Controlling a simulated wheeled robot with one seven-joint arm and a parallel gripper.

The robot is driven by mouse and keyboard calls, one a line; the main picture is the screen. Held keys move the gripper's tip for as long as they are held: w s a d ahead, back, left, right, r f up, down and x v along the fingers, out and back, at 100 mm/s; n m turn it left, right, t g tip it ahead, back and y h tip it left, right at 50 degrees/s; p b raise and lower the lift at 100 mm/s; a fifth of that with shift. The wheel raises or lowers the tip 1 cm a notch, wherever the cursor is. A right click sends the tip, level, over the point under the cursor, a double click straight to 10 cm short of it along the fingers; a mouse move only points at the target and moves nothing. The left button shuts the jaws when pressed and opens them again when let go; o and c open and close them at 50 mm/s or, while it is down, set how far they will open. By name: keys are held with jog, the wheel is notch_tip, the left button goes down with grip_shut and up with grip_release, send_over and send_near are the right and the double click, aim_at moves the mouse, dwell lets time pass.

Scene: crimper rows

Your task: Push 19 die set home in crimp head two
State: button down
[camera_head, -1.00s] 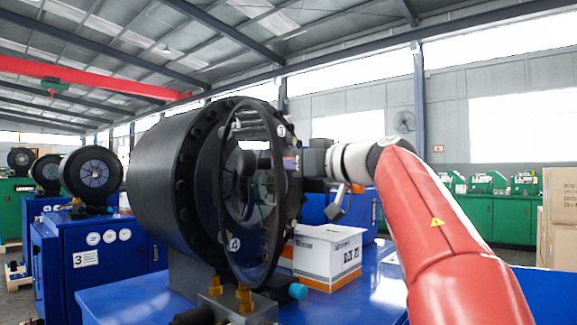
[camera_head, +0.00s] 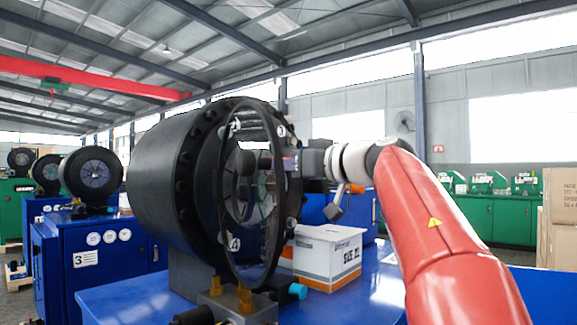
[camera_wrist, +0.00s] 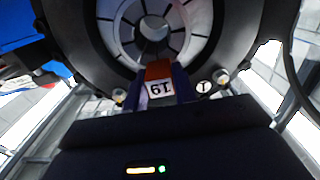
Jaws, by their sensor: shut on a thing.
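The crimp head (camera_head: 160,165) is a big black drum, its open round face turned right. The wrist view looks into that face, where grey die segments (camera_wrist: 197,18) ring a central bore. My gripper (camera_wrist: 160,84) is shut on the 19 die set (camera_wrist: 160,88), an orange-brown block with a white label that reads upside down. The block points at the lower part of the segment ring. I cannot tell how deep it sits.
A round clear guard with a black rim (camera_head: 283,190) stands before the face. A round badge marked 1 (camera_wrist: 204,87) sits beside the die. A white box (camera_head: 325,258) stands on the blue bench (camera_head: 130,300). More black crimp heads (camera_head: 91,173) stand at left.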

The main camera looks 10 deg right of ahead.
jog(key=shift+r+x, duration=0.1)
jog(key=shift+x, duration=1.4)
jog(key=shift+r+x, duration=0.15)
jog(key=shift+x, duration=1.35)
jog(key=c, duration=1.1)
grip_release()
jog(key=shift+s+a, duration=0.1)
jog(key=shift+o, duration=0.3)
jog(key=shift+f, duration=0.4)
jog(key=v, duration=0.7)
jog(key=shift+s+d+r+b, duration=0.25)
jog(key=shift+b, duration=0.05)
jog(key=shift+s, duration=0.1)
